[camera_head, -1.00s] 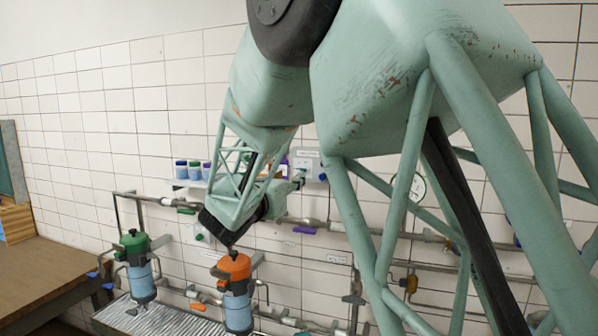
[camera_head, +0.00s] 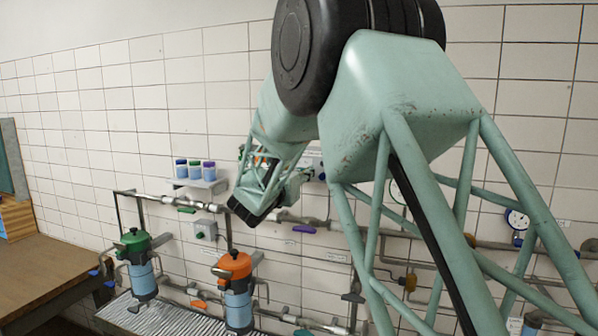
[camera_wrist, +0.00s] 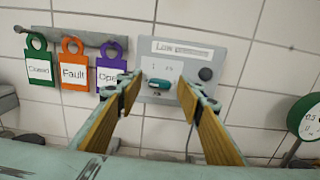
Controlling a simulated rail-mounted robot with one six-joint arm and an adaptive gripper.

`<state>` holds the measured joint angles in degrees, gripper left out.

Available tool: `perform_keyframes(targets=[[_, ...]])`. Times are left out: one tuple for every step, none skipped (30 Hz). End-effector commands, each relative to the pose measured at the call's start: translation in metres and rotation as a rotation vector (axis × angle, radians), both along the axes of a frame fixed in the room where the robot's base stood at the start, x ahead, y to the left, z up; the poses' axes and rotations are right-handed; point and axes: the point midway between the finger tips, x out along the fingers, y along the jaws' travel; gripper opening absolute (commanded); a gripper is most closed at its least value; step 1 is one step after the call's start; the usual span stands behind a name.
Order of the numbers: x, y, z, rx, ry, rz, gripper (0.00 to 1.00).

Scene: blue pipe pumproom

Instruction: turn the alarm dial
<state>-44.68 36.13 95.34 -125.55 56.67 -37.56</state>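In the wrist view, a pale grey wall panel (camera_wrist: 207,63) carries a label that starts with "Low". A small teal dial (camera_wrist: 159,84) sits on its lower left, turned roughly level, and a dark round part sits on its right. My gripper (camera_wrist: 160,90) is open, with one finger on each side of the dial in the picture. Nothing is held, and I cannot tell whether the fingertips touch the panel. In the head view, my arm hides most of the panel (camera_head: 314,158).
Green, orange and purple tags (camera_wrist: 73,64) hang from a rail left of the panel. A green-rimmed round gauge (camera_wrist: 308,117) is at the far right. In the head view, a shelf (camera_head: 204,184) with three jars, pipes, and orange-topped (camera_head: 236,266) and green-topped (camera_head: 134,241) canisters stand near the wall.

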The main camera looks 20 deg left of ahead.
Motion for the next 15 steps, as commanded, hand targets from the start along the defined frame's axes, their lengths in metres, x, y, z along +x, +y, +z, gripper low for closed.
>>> perform_keyframes(targets=[[0.0003, 0.0001, 0.0001, 0.000, 0.000, 0.000, 0.34], [0.0003, 0.0001, 0.0001, 0.000, 0.000, 0.000, 0.34], [0.0003, 0.0001, 0.0000, 0.000, 0.000, 0.000, 0.34], [0.0003, 0.0001, 0.0000, 0.000, 0.000, 0.000, 0.34], [0.0002, 0.0002, 0.0000, 0.000, 0.000, 0.000, 0.34], [0.0002, 0.0001, 0.0000, 0.000, 0.000, 0.000, 0.34], [0.0002, 0.0002, 0.0000, 0.000, 0.000, 0.000, 0.34], [0.0002, 0.0001, 0.0000, 0.000, 0.000, 0.000, 0.33], [0.0001, 0.0002, 0.0000, 0.000, 0.000, 0.000, 0.30], [0.0001, 0.0002, 0.0001, 0.000, 0.000, 0.000, 0.27], [0.0001, 0.0002, 0.0000, 0.000, 0.000, 0.000, 0.24], [0.0001, 0.0002, 0.0001, 0.000, 0.000, 0.000, 0.20], [0.0000, 0.0002, 0.0001, 0.000, 0.000, 0.000, 0.18], [0.0000, 0.0002, 0.0000, 0.000, 0.000, 0.000, 0.15], [0.0000, 0.0002, 0.0000, 0.000, 0.000, 0.000, 0.11]])
